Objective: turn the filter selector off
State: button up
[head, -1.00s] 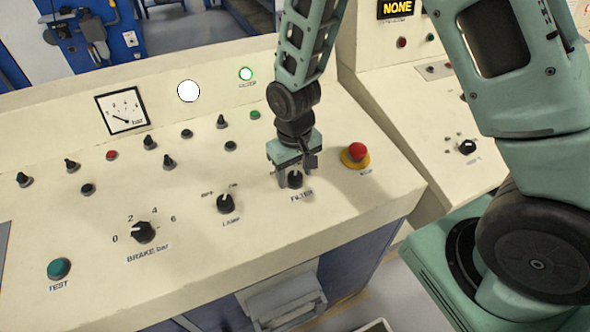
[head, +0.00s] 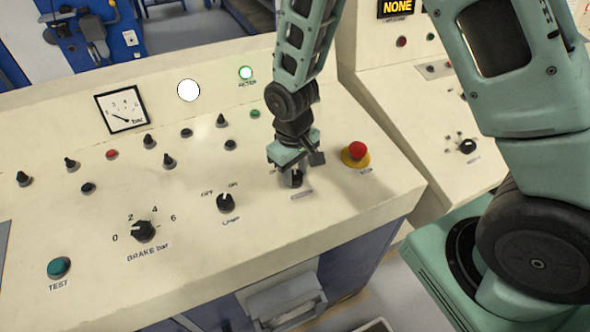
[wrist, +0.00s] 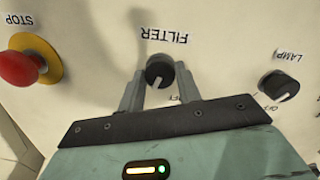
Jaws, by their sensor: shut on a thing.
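The filter selector (head: 296,181) is a small black round knob on the cream console, left of the red stop button. My gripper (head: 291,176) comes down on it from above and is shut on it. In the wrist view the selector (wrist: 160,68) sits between the two grey fingers of my gripper (wrist: 160,84), under the FILTER label (wrist: 164,35). A white pointer line shows on its near side, slanting slightly left in that view. The fingers partly hide the markings around it. A green filter lamp (head: 246,73) on the back panel is lit.
The red stop button (head: 357,153) on its yellow base stands close on the right. The lamp selector (head: 225,203) is close on the left, with the brake knob (head: 143,232) farther left. Several small switches line the console behind.

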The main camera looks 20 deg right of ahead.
jog(key=n, duration=0.5)
jog(key=shift+a+n+t+h, duration=0.1)
jog(key=shift+n+t+h, duration=0.25)
jog(key=shift+n, duration=1.95)
jog(key=o, duration=1)
jog(key=shift+c, duration=0.2)
notch_tip(320, 180, up, 17)
jog(key=s+a, duration=0.1)
jog(key=shift+a+r, duration=0.15)
jog(key=shift+a, duration=0.15)
jog(key=shift+s, duration=0.2)
